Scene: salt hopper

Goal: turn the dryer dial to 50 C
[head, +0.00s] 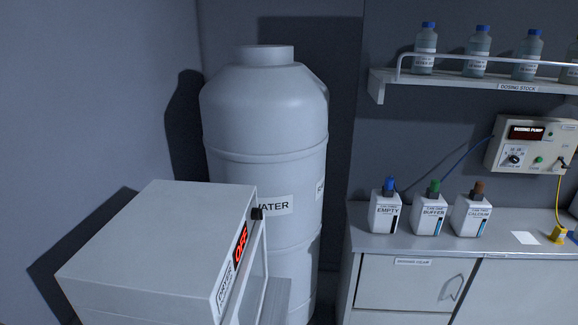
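The dryer (160,250) is a pale box at the lower left, seen from above and from its side. Its front faces right and shows at a steep angle. A red lit display (241,244) on the front reads OFF. A small black knob (257,213) sticks out near the front's far upper corner; it may be the dial, but its pointer and any scale cannot be read from here. A label below the display is too slanted to read fully. Neither of my grippers is in view.
A large white water tank (265,120) stands behind the dryer. To the right, a counter (400,243) holds canisters labelled EMPTY (386,212), BUFFER (429,215) and CALCIUM (472,216).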

